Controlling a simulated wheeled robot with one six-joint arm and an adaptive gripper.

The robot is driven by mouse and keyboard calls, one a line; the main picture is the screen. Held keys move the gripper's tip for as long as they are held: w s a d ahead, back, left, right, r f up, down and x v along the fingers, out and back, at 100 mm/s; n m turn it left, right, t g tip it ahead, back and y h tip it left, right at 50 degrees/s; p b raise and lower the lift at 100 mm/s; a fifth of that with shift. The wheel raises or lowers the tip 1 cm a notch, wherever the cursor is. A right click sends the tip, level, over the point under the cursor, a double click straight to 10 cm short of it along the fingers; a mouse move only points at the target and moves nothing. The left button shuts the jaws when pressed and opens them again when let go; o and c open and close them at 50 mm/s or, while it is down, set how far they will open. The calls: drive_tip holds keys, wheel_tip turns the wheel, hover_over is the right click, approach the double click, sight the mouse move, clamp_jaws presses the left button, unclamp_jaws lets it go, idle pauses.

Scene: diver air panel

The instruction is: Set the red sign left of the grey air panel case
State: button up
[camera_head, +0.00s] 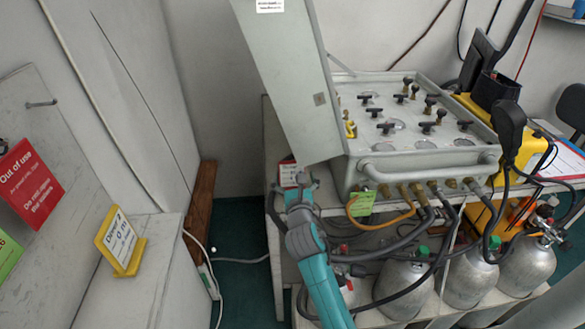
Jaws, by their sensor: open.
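The grey air panel case (425,150) stands on a bench with its lid (290,80) raised on its left side. A small red sign (287,173) with some white on it is at the left end of the bench, left of the case and below the lid. My gripper (300,179) is open right beside this sign and partly covers it. I cannot tell whether they touch. Another red sign, reading "Out of use" (30,185), is on the grey board at the far left.
A yellow-framed sign (120,242) stands on the left cabinet (125,295). A green tag (360,204), hoses and gas cylinders (402,285) are below the case. Yellow equipment (530,147) stands right of it. Floor (240,245) shows between cabinet and bench.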

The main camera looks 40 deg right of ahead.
drive_tip(key=v, duration=0.6)
drive_tip(key=shift+s, duration=0.25)
drive_tip(key=s+a+f+m+y, duration=0.4)
drive_tip(key=s+a+f+m, duration=0.2)
drive_tip(key=s+a, duration=0.3)
drive_tip(key=s+a+f+m+y, duration=0.3)
drive_tip(key=s+a+f+m, duration=0.35)
drive_tip(key=s, duration=0.55)
drive_tip(key=s+a+r+m+y, duration=0.1)
drive_tip(key=s+a+r+m, duration=0.1)
drive_tip(key=s+m, duration=0.6)
drive_tip(key=s+a+r+m+y, duration=0.2)
drive_tip(key=s+m, duration=0.6)
drive_tip(key=s, duration=0.4)
drive_tip(key=shift+a+r+m, duration=0.35)
drive_tip(key=shift+a+r, duration=0.45)
drive_tip(key=shift+s, duration=0.1)
